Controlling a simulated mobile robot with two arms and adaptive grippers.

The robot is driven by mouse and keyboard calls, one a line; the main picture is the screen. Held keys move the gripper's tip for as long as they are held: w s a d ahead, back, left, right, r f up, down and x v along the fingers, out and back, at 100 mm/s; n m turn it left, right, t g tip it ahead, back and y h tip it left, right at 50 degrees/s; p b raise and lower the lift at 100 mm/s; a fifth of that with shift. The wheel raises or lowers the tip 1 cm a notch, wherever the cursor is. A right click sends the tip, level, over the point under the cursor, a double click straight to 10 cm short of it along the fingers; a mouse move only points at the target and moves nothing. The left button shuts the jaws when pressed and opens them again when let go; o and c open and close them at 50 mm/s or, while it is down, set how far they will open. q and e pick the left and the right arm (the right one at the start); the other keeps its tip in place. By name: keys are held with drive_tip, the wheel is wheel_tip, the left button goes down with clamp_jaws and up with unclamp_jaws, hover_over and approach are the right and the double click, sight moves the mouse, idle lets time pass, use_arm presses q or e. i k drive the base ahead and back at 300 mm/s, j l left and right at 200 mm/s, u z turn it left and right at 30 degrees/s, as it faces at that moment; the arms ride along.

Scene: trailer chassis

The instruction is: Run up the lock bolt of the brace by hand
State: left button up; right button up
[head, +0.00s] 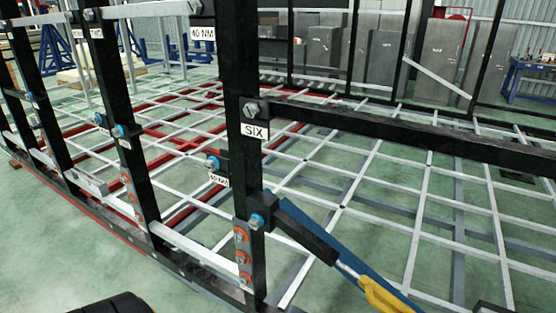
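A blue bar (350,262) slants down to the right from the near black post (244,150). A black sleeve (305,234), a silver rod (347,268) and a yellow end piece (388,298) lie along it. This looks like the brace, and its lower end runs out of the bottom edge. A bolt with a blue ring (257,220) sits on the post at the brace's upper end. I cannot tell whether it is the lock bolt or how far it is run in. Neither of my grippers can be made out in the head view.
Several orange-ringed bolts (243,257) sit low on the near post. Signs reading SIX (255,131) and 40 NM (202,33) hang on the frame. A black rail (400,130) runs right. A white grid (343,207) fills the space behind. Grey cabinets (435,55) stand at the back.

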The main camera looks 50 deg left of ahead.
sight(256, 221)
drive_tip(key=u, duration=0.4)
drive_tip(key=j+u, duration=0.1)
drive_tip(key=u, duration=0.65)
drive_tip(key=i+j+u, duration=0.1)
drive_tip(key=u, duration=0.25)
drive_tip(key=l+z, duration=0.3)
